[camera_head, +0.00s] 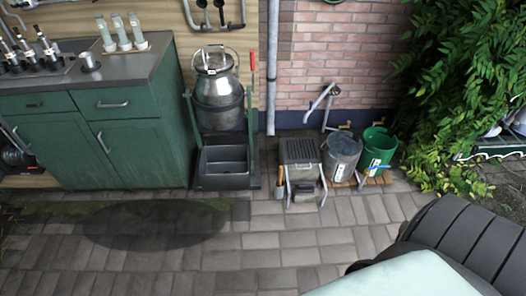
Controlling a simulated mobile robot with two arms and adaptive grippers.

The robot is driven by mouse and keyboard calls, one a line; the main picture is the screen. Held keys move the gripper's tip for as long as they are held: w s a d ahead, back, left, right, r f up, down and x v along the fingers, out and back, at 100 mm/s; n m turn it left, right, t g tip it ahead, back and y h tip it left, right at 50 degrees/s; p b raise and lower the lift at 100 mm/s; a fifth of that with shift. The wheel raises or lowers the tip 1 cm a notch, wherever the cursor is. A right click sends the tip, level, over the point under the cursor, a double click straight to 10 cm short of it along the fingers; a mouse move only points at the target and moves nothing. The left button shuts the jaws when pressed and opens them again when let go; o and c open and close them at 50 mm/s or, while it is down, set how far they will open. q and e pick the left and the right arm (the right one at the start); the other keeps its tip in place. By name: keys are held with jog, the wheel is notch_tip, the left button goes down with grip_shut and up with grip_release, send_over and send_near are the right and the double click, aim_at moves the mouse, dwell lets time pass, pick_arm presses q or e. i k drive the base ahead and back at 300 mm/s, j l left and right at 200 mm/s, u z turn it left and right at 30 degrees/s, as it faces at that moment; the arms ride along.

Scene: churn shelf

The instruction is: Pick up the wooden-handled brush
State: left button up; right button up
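A small upright object with an orange-brown, wood-like handle (281,181) stands in a narrow holder at the left front of a low grey rack. It may be the wooden-handled brush, but it is too small to tell, and no bristles show. The low rack (299,150) has a slatted dark top and stands on the paving against the brick wall. Neither of my grippers is in view.
A metal bucket (341,155) and a green bucket (378,149) stand on a low wooden base right of the rack. A steel churn (218,92) stands above a dark trough (224,167). A green cabinet (130,140) is at left.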

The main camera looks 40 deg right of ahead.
aim_at(281, 168)
jog(key=i+j+z, duration=0.1)
jog(key=i+z, duration=0.35)
jog(key=i+j+z, duration=0.3)
jog(key=i+z, duration=0.15)
jog(key=i+j+z, duration=0.5)
